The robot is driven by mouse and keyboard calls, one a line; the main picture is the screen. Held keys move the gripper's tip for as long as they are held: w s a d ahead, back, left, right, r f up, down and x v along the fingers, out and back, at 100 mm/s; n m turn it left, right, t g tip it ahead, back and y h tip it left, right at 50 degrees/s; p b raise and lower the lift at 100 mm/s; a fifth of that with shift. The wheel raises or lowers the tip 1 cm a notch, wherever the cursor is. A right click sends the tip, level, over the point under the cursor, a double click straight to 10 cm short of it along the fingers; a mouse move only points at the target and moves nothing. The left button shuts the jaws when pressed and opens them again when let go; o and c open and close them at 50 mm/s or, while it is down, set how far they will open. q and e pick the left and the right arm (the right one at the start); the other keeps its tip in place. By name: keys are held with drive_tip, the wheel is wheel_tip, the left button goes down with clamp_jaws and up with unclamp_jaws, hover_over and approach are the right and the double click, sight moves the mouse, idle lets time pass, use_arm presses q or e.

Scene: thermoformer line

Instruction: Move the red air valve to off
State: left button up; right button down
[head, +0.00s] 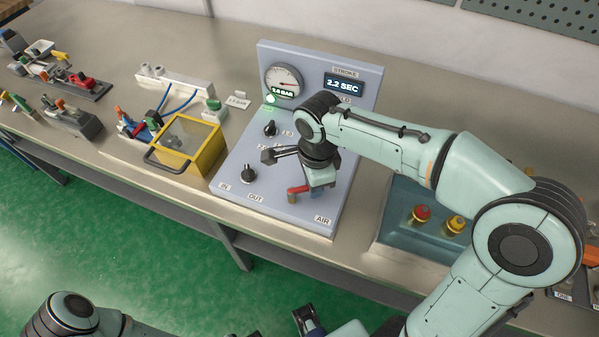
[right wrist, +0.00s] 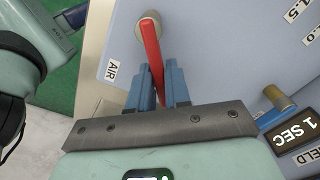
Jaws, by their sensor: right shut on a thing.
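The red air valve (head: 297,190) is a lever on the front right of the grey-blue control panel (head: 275,208), near the AIR label (head: 322,219). In the right wrist view the red lever (right wrist: 151,55) extends from its round pivot down between my blue fingers. My right gripper (right wrist: 164,88) is shut on the lever; in the head view my right gripper (head: 302,186) reaches down over the panel and partly hides the valve. My left gripper (head: 308,320) is low at the bottom edge, away from the panel, and its jaw opening is unclear.
The panel carries a pressure gauge (head: 285,82), a lit green lamp (head: 269,99), a 2.2 SEC display (head: 344,85) and black knobs (head: 248,174). A yellow-framed guard (head: 186,146) stands left of it. A teal box (head: 400,225) with red and yellow buttons is at right.

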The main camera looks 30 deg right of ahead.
drive_tip(key=shift+s+a, duration=0.1)
drive_tip(key=shift+s, duration=0.05)
drive_tip(key=m, duration=0.1)
drive_tip(key=s+m, duration=0.1)
drive_tip(key=m, duration=0.2)
drive_tip(key=shift+s+a+b, duration=0.2)
drive_tip(key=shift+a+b, duration=0.1)
drive_tip(key=shift+b, duration=0.05)
drive_tip(key=m, duration=0.1)
drive_tip(key=s+m, duration=0.1)
drive_tip(key=shift+a+m+b, duration=0.3)
drive_tip(key=shift+a+m, duration=0.05)
drive_tip(key=shift+m, duration=0.05)
drive_tip(key=c, duration=1)
unclamp_jaws()
